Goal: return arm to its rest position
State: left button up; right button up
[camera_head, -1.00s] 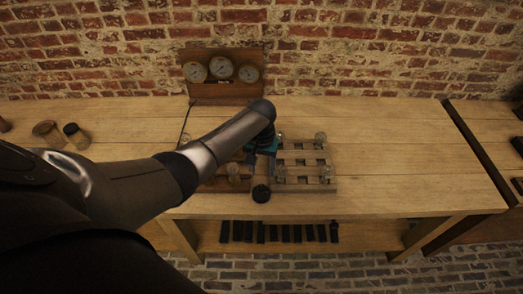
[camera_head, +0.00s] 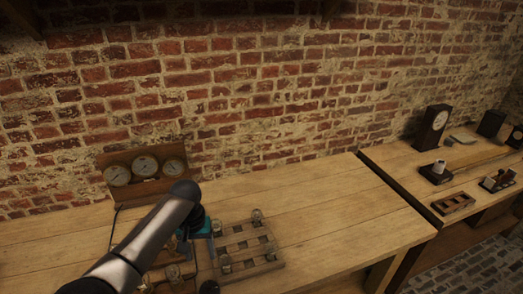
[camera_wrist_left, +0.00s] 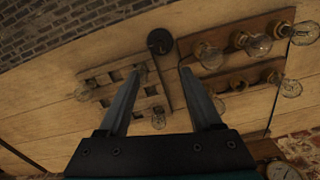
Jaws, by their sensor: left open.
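My left arm comes in from the lower left in the head view, and its teal-trimmed wrist is over the bench by the slotted wooden rack (camera_head: 245,244). In the left wrist view my left gripper (camera_wrist_left: 161,70) shows two fingers spread apart with nothing between them. A wooden board (camera_wrist_left: 213,59) with several glass bulbs in brass-coloured holders is to the right. In the head view the arm hides part of that area.
A gauge panel (camera_head: 145,172) with three dials stands against the brick wall. The bench top (camera_head: 330,220) right of the rack is bare. A second bench (camera_head: 400,165) across a dark gap carries a clock (camera_head: 433,127), a small wooden tray (camera_head: 453,204) and other items.

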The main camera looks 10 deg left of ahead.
pick_arm(q)
jog(key=s+d+f+m+t, duration=0.2)
jog(key=s+d+m, duration=0.3)
jog(key=s+d, duration=0.65)
jog(key=s+a+r+m+t, duration=0.1)
jog(key=s+r, duration=0.3)
jog(key=s, duration=0.2)
jog(key=s+r+t, duration=0.1)
jog(key=s+r, duration=0.3)
jog(key=s, duration=0.2)
notch_tip(320, 180, down, 34)
jog(key=s+g+b, duration=0.2)
jog(key=b, duration=0.9)
jog(key=s+a+f+b, duration=0.1)
jog(key=s+f+b, duration=0.3)
jog(key=s+f, duration=0.3)
jog(key=s+a+f+g+b, duration=0.1)
jog(key=s+f+b, duration=0.3)
jog(key=s+f, duration=0.4)
notch_tip(320, 180, down, 7)
jog(key=shift+a+f, duration=0.1)
jog(key=shift+a, duration=0.2)
